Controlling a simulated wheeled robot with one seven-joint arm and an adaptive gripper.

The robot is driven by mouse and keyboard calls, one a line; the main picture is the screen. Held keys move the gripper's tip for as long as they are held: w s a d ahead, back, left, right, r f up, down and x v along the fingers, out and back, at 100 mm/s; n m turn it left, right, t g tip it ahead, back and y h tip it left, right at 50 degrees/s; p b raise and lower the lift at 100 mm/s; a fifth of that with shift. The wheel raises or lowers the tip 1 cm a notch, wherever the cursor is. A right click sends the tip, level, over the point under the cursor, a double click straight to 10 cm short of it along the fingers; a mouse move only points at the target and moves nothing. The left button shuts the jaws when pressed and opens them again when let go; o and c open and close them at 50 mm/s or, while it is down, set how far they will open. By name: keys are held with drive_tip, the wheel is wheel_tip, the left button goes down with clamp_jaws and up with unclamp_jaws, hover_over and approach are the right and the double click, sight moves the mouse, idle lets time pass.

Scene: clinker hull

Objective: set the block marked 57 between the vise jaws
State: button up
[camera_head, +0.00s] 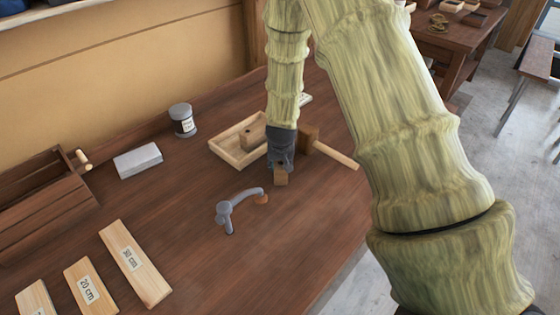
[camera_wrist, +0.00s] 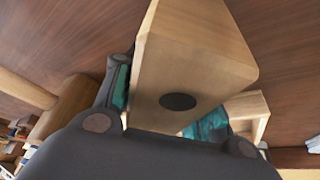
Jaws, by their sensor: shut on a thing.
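My gripper (camera_head: 281,163) is above the bench, shut on a pale wooden block (camera_head: 281,179). Another wooden block (camera_head: 252,134) is in the shallow wooden tray (camera_head: 225,155) behind my gripper. I cannot make out vise jaws in either view.
A wooden mallet (camera_head: 334,154) lies right of my gripper. A grey bent holdfast (camera_head: 240,198) is in front and left. The front right bench top is clear.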

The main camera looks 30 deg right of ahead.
drive_tip(key=shift+a, duration=0.1)
drive_tip(key=shift+f, duration=0.1)
drive_tip(key=o, duration=1.2)
drive_tip(key=shift+r, duration=0.2)
